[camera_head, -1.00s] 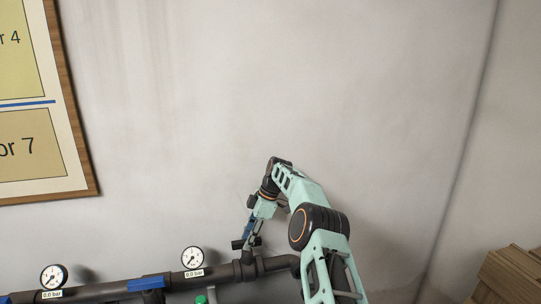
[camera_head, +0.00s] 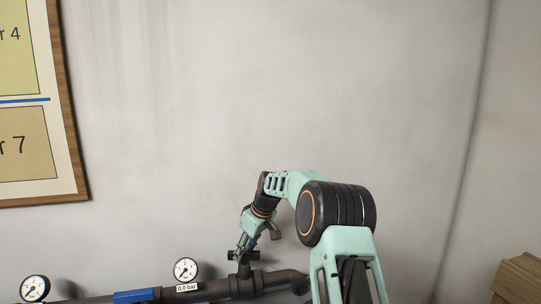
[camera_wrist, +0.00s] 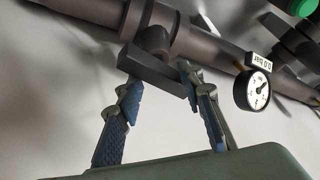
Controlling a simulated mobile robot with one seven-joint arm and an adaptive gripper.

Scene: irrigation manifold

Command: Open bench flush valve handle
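The valve handle is a dark grey bar (camera_wrist: 158,72) on a short round stem, on top of a dark pipe (camera_wrist: 195,42). In the head view the handle (camera_head: 237,256) is small and partly hidden by my gripper (camera_head: 246,244). In the wrist view my gripper (camera_wrist: 160,82) is open, with its blue-padded fingers spread apart. The fingertips are at the bar, one near each end of it. I cannot tell whether either finger touches it. No handle label is readable.
A pressure gauge (camera_wrist: 252,90) sits on the pipe close to the right finger. In the head view, gauges (camera_head: 186,269) and a blue pipe band (camera_head: 136,296) are to the left. A framed board (camera_head: 75,150) hangs on the wall. Wooden crates (camera_head: 520,277) stand at right.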

